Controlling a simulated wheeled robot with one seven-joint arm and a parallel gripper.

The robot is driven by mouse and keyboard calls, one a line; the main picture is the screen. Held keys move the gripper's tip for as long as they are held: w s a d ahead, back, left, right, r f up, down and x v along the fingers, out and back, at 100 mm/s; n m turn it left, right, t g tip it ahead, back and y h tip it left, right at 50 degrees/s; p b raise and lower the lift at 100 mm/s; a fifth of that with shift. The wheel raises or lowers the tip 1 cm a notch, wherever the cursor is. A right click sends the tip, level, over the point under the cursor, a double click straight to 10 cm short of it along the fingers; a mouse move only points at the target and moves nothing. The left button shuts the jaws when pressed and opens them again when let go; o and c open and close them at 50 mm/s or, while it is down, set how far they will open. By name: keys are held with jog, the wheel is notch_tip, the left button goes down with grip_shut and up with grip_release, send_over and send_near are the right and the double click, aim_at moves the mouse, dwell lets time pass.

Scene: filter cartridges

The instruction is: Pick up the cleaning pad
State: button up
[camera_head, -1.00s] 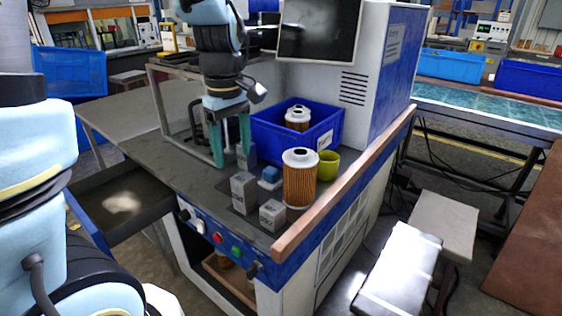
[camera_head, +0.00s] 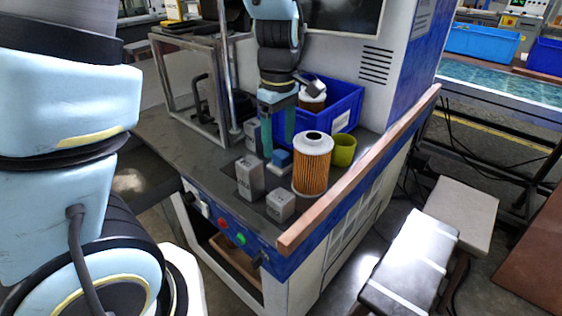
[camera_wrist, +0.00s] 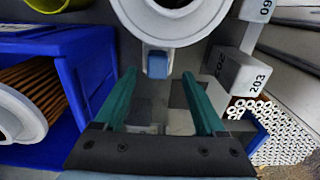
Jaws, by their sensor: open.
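The cleaning pad (camera_head: 282,158) looks like a small blue block on a pale base. It lies on the dark bench top, just left of the upright orange filter cartridge (camera_head: 312,172). In the wrist view, the pad's blue top (camera_wrist: 157,66) shows just beyond and between my fingertips, beside the cartridge's white end (camera_wrist: 175,22). My gripper (camera_head: 279,150) is open, pointing down with its two teal fingers beside the pad. In the wrist view, my gripper (camera_wrist: 159,78) has nothing between its fingers. The fingers partly hide the pad's surroundings in the head view.
Grey boxes stand close by: a taller one (camera_head: 250,178), a small one (camera_head: 280,205) and another behind my gripper (camera_head: 252,133). A blue bin (camera_head: 345,115) holding a cartridge is behind. A yellow-green cup (camera_head: 344,150) stands right of the cartridge, near the wooden edge rail (camera_head: 370,165).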

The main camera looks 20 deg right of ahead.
aim_at(281, 153)
jog(key=f, duration=0.4)
jog(key=shift+d+f, duration=0.15)
jog(key=shift+d, duration=0.05)
jog(key=shift+c, duration=0.2)
grip_shut()
